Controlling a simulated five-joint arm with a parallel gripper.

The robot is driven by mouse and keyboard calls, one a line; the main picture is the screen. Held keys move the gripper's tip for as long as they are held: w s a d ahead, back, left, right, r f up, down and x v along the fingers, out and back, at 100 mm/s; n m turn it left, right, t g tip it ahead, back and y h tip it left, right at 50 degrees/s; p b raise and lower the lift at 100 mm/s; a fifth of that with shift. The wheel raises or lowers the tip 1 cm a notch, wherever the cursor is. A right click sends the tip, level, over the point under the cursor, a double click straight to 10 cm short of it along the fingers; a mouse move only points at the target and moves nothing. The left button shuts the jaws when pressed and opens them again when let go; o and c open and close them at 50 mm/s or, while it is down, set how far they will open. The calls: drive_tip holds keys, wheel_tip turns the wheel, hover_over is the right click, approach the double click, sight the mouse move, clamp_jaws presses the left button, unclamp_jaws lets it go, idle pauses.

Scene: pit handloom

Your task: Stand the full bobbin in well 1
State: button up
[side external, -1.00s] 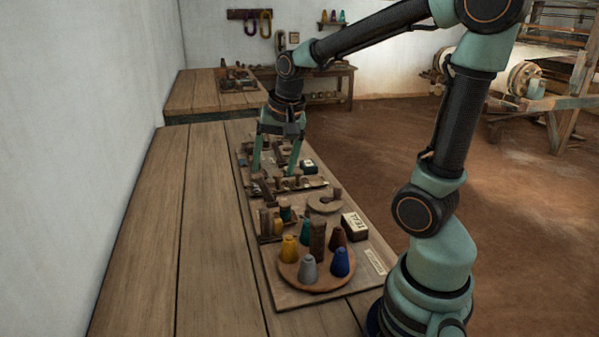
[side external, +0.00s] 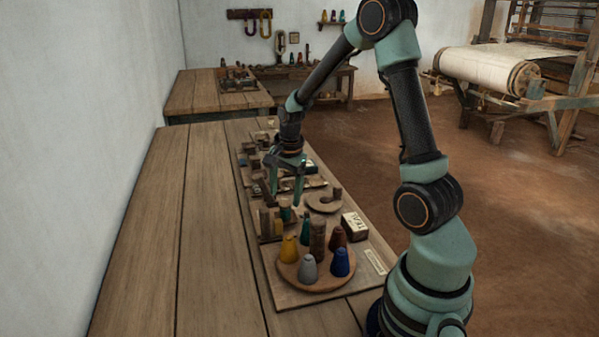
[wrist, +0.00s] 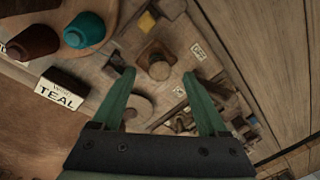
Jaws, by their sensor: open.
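My gripper (side external: 285,198) is open and points down over the middle of the work board. In the wrist view its fingertips (wrist: 158,75) are apart, with a round-topped wooden piece (wrist: 158,66) seen between and beyond them. In the side view a small teal-wound piece (side external: 285,212) stands just below the fingertips, beside brown wooden uprights (side external: 266,222). It may be the full bobbin; I cannot be sure. No contact with the fingers is clear. I cannot tell which opening is well 1.
A round wooden tray (side external: 292,279) carries several coloured cones around a brown post (side external: 318,238). A box marked TEAL (wrist: 61,91) stands nearby; it shows in the side view (side external: 354,226). A notched wooden disc (side external: 322,204) lies beside it. The left tabletop (side external: 165,250) is clear.

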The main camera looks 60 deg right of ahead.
sight(286, 203)
drive_tip(key=shift+w+d+f, duration=0.1)
drive_tip(key=shift+d+f, duration=0.05)
drive_tip(key=shift+f, duration=0.7)
drive_tip(key=shift+w+d+f, duration=0.15)
drive_tip(key=shift+f, duration=0.75)
drive_tip(key=shift+w+d+f, duration=0.1)
drive_tip(key=shift+d+f, duration=0.05)
drive_tip(key=shift+f, duration=0.7)
clamp_jaws()
